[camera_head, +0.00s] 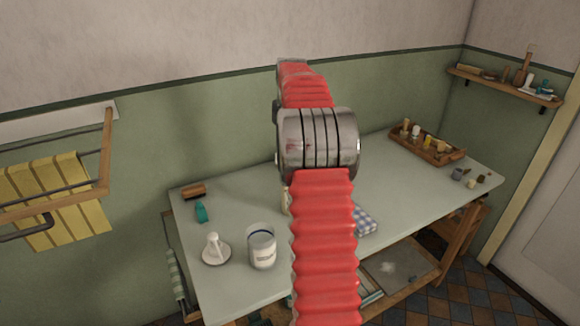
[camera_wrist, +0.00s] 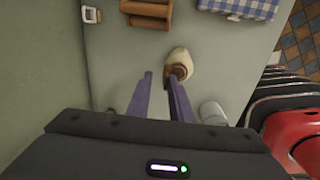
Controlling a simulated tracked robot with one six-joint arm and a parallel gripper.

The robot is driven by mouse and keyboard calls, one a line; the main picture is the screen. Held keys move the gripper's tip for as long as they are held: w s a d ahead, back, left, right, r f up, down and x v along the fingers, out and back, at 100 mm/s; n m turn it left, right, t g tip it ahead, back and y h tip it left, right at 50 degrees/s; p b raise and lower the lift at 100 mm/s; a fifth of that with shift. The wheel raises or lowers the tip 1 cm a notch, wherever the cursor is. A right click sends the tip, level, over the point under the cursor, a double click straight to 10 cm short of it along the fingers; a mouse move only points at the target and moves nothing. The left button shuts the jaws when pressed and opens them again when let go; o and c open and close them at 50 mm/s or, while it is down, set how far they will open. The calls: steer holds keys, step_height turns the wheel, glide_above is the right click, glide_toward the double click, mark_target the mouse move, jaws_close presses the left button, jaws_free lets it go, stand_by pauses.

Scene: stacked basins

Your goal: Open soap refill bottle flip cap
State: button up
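In the wrist view, a cream rounded object with a brown part on top (camera_wrist: 181,60) stands on the pale table; it looks like the soap refill bottle with its cap. Whether the cap is open cannot be told. My gripper (camera_wrist: 158,71) has two purple fingers apart with nothing between them. The right fingertip is close to the brown part on its left side; contact cannot be told. In the head view, my red arm hides the gripper, and only a cream sliver (camera_head: 285,202) shows beside the arm.
On the table (camera_head: 430,190) are a teal bottle (camera_head: 201,212), a brown brush (camera_head: 194,192), a white dispenser on a dish (camera_head: 213,247), a white canister (camera_head: 262,246) and a checked cloth (camera_head: 365,219). A wooden tray (camera_head: 409,146) stands at the far right. A wall is behind.

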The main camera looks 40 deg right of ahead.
steer(key=shift+f, duration=0.3)
steer(key=shift+s+a+r, duration=0.1)
steer(key=shift+s+r, duration=0.1)
steer(key=shift+r, duration=1.4)
steer(key=shift+s+r, duration=0.15)
steer(key=shift+r, duration=1.45)
